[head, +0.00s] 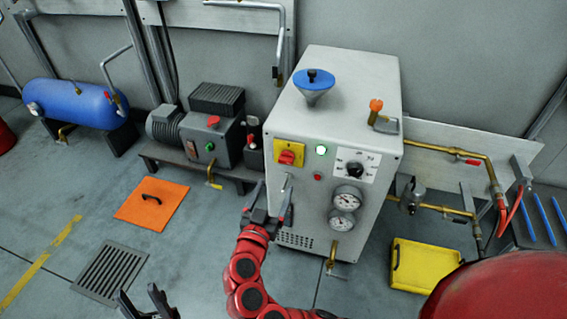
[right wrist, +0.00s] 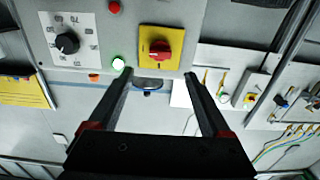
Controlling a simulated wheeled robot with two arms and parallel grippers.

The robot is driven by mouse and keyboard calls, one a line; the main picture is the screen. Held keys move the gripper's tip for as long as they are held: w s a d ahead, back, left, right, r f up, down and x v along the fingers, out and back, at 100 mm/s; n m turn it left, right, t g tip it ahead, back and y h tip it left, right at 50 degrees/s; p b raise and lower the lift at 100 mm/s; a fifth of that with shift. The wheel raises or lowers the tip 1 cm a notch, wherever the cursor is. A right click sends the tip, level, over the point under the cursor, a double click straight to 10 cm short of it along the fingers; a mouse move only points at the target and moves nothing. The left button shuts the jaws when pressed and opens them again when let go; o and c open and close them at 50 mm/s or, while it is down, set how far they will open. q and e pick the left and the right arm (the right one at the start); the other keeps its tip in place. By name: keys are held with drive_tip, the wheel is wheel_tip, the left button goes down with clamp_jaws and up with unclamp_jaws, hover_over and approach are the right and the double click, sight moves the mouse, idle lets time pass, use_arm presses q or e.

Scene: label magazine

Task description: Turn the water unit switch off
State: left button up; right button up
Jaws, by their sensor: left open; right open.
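The water unit is a pale grey cabinet (head: 345,100) in the middle of the head view. Its red rotary switch (head: 287,157) sits on a yellow plate at the upper left of the front panel. The switch also shows in the right wrist view (right wrist: 163,47), beyond the fingertips. A green lamp (head: 321,150) beside it glows. My right gripper (head: 274,188) is open and empty, just below the switch in the head view; no contact with the knob shows. My left gripper (head: 138,292) is open and empty at the bottom edge, far from the cabinet.
A dial (head: 354,169) and two gauges (head: 345,204) share the panel. A motor unit (head: 208,130) stands left of the cabinet. Brass pipes (head: 450,150) and a yellow tray (head: 425,266) are at right. An orange floor plate (head: 152,203) and a grate (head: 109,269) lie at left.

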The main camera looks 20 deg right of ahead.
sight(285, 163)
drive_tip(key=x, duration=1)
drive_tip(key=shift+w+d, duration=0.25)
drive_tip(key=shift+w, duration=0.1)
drive_tip(key=shift+c, duration=0.3)
clamp_jaws()
